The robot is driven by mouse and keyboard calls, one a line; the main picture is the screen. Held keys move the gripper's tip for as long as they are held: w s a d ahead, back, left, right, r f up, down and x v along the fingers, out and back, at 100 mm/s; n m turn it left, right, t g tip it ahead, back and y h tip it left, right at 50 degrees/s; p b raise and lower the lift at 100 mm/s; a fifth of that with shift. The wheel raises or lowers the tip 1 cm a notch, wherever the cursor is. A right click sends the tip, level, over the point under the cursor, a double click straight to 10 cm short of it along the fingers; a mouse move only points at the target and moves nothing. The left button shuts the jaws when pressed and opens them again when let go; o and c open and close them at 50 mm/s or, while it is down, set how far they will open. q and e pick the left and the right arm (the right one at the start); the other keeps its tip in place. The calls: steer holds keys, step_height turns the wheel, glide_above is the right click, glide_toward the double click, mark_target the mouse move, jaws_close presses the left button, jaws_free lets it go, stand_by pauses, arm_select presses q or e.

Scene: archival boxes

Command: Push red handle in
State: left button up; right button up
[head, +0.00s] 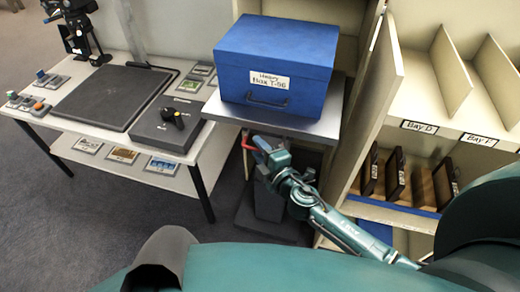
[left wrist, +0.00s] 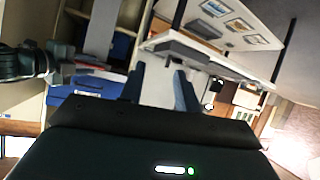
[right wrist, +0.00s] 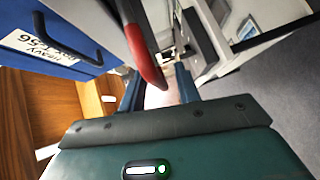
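The red handle (head: 248,142) sticks out at the left front of the grey lift platform (head: 325,126), under the large blue box (head: 275,62). In the right wrist view the red handle (right wrist: 143,48) is a curved bar whose end shows between my finger pair. My right gripper (head: 262,150) is beside the handle below the platform's front edge. Its fingers (right wrist: 160,88) are apart. Contact with the handle cannot be told. My left gripper (left wrist: 160,82) is open and empty in its wrist view, and it does not show clearly in the head view.
A table (head: 180,183) with a dark mat (head: 112,95) and a grey block (head: 160,130) stands on the left. Shelving with labelled bays (head: 438,127) stands on the right, holding dark upright cases (head: 396,175). Carpet (head: 110,225) is clear in front of the table.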

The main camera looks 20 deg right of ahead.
arm_select(q)
steer(key=shift+f+b, duration=0.6)
steer(key=shift+b, duration=0.5)
arm_select(e)
steer(key=v, duration=1.3)
steer(key=shift+s, duration=0.1)
